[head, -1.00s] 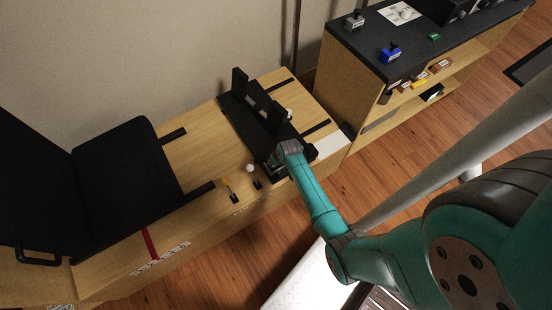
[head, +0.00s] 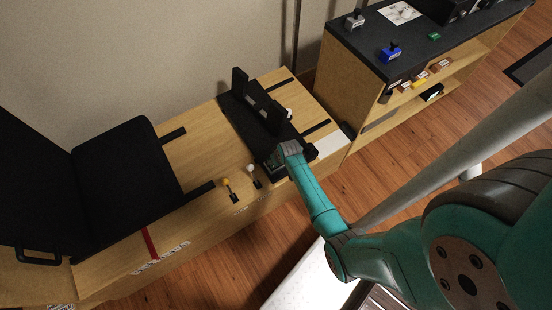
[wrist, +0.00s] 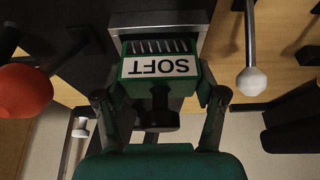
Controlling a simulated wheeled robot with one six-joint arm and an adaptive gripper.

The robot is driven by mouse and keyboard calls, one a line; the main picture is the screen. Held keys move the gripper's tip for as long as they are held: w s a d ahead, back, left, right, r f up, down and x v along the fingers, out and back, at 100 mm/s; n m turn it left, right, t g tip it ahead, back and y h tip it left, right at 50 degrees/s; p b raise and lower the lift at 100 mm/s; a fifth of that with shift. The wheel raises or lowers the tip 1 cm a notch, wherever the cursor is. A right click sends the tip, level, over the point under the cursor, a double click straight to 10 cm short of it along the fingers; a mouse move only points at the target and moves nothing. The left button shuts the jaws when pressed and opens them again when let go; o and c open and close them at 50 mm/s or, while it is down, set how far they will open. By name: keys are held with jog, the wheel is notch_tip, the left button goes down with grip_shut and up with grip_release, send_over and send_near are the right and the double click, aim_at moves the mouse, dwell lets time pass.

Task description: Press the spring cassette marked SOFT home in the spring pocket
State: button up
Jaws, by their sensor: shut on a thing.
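The spring cassette (wrist: 160,68) fills the upper middle of the wrist view. It is green, with a white label reading SOFT upside down and a black knob facing me. My gripper (wrist: 160,100) has its two fingers on either side of the cassette, shut on it. The spring pocket (wrist: 160,19) shows as a grey metal housing at the cassette's far end. Pale spring coils show between label and housing; how deep the cassette sits is hidden. In the head view, my gripper (head: 284,152) is at the near edge of the black panel unit, largely covering the cassette.
A white-knobbed lever (head: 251,169) and a yellow-knobbed lever (head: 226,182) stand left of my gripper. In the wrist view, a red knob (wrist: 24,90) is at left and a white knob (wrist: 251,81) at right. A black seat (head: 125,165) is farther left.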

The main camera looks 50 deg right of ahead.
jog(key=shift+f, duration=0.75)
jog(key=o, duration=1.3)
jog(key=shift+c, duration=0.2)
jog(key=v, duration=1.2)
